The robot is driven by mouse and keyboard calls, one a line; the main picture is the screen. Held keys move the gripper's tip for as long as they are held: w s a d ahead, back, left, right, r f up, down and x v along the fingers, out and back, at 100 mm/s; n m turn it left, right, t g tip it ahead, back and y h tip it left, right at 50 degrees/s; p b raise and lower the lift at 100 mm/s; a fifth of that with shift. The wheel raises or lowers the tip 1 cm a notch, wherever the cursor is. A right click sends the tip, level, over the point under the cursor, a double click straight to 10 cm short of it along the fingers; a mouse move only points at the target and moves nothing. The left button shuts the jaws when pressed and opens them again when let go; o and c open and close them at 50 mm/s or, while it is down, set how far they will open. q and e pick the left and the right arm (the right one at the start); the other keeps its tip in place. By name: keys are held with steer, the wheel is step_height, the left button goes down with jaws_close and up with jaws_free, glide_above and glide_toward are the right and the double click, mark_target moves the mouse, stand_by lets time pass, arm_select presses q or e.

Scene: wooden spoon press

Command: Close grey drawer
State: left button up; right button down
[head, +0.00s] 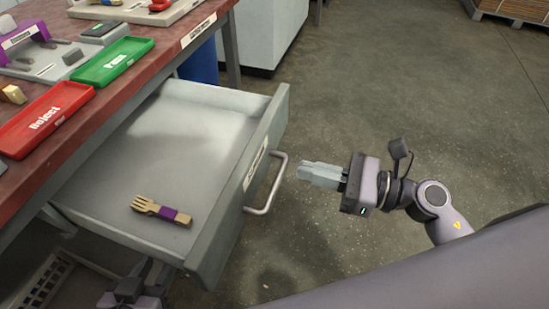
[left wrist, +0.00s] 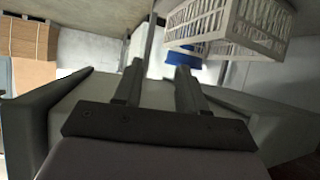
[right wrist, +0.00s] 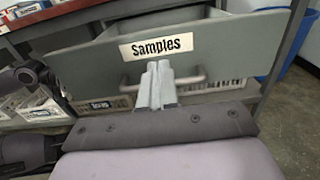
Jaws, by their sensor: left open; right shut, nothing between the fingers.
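The grey drawer (head: 222,228) is pulled far out from under the red-topped bench. Its front has a metal handle (head: 268,198) and a "Samples" label (right wrist: 157,47). A wooden fork with a purple band (head: 162,211) lies inside the drawer. My right gripper (head: 303,172) is shut and empty, just outside the drawer front, its fingertips pointing at the handle. In the right wrist view its fingers (right wrist: 158,68) overlap the handle; contact cannot be told. My left gripper (left wrist: 157,82) is open and empty, low beneath the drawer's near side, mostly hidden in the head view.
The bench top (head: 160,35) holds a red Reject tray (head: 45,115) and a green Pass tray (head: 112,62). A white basket (left wrist: 230,30) shows in the left wrist view. A blue bin (head: 200,65) stands beyond the drawer. The floor at right is open.

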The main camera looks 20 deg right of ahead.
mark_target(258, 157)
steer(key=x, duration=0.7)
steer(key=shift+w, duration=0.1)
steer(key=shift+w+a, duration=0.1)
steer(key=shift+a, duration=0.05)
